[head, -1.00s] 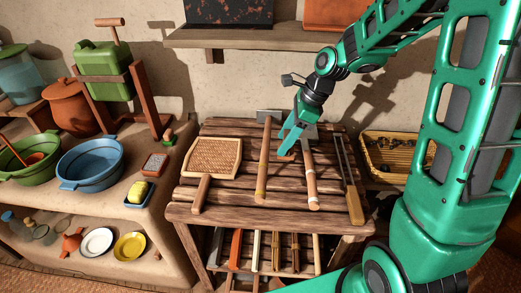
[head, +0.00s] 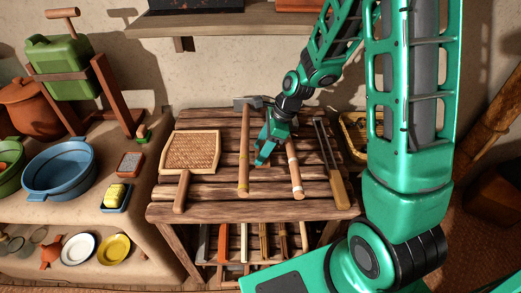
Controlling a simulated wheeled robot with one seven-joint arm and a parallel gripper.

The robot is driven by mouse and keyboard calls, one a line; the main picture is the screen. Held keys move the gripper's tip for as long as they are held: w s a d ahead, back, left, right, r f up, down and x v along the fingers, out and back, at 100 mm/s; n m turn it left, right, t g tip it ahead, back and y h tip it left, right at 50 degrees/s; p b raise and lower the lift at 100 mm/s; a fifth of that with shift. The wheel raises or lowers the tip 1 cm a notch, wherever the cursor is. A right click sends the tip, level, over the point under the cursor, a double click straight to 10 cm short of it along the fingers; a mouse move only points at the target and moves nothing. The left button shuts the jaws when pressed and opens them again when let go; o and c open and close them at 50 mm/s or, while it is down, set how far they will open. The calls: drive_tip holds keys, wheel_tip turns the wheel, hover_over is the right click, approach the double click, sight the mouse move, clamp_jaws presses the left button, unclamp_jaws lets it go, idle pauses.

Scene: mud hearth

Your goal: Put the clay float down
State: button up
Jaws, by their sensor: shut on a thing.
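My gripper (head: 262,158) is low over the slatted wooden table (head: 215,211), between two long-handled tools. It is shut on a small brownish piece at its fingertips, which I take to be the clay float (head: 263,166). Most of that piece is hidden by the fingers or blends with the brown slats. I cannot tell whether it touches the table top.
A hammer-like tool (head: 243,165) lies left of my gripper, another handled tool (head: 295,172) right of it. A long flat tool (head: 331,170) lies farther right. A woven fan (head: 190,151) lies at the left. A shelf (head: 215,24) hangs above.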

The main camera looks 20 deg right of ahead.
drive_tip(key=shift+f, duration=0.3)
drive_tip(key=o, duration=1.2)
drive_tip(key=shift+r, duration=0.1)
drive_tip(key=v, duration=1.2)
